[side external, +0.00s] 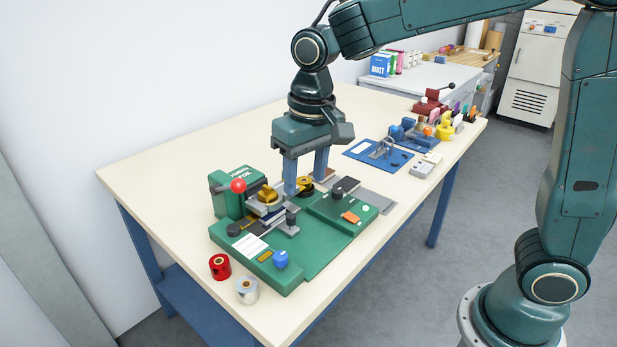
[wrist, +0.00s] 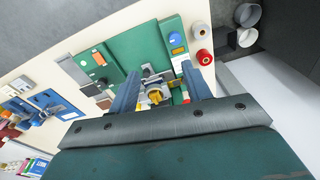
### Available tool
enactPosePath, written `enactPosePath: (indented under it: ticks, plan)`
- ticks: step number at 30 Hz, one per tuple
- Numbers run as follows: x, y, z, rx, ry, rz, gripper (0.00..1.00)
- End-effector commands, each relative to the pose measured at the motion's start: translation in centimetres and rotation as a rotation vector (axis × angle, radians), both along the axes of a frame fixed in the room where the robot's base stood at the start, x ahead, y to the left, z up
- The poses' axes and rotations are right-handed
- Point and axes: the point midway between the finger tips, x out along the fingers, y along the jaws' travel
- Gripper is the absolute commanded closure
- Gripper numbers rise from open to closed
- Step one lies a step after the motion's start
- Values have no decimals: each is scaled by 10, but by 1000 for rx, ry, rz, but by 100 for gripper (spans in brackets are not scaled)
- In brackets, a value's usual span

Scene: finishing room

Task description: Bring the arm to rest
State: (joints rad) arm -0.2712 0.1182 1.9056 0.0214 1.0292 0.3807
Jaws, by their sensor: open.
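My gripper (side external: 305,182) hangs from my arm, pointing down over the green foil machine (side external: 315,258) on the table. Its two blue fingers are apart, and nothing shows held between them. In the wrist view, the open gripper (wrist: 158,88) frames part of the green machine (wrist: 147,45), with a gold-coloured piece (wrist: 155,96) seen between the fingers. In the side view the fingertips are close to the machine's gold parts; whether they touch anything I cannot tell.
A red spool (side external: 220,267) and a silver spool (side external: 246,290) stand at the table's near left corner. A blue mat (side external: 365,158) with a metal tool lies behind the machine. A red vise (side external: 430,103) and several small coloured items stand at the far right. The table's left back is clear.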

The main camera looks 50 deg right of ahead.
Motion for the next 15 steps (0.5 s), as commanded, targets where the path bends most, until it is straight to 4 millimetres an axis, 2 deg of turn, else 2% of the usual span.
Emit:
enactPosePath:
  ticks: [6,15]
  plan:
    - [-36,-28,26,11,-79,21,51]
    - [-87,-60,45,11,-185,54,51]
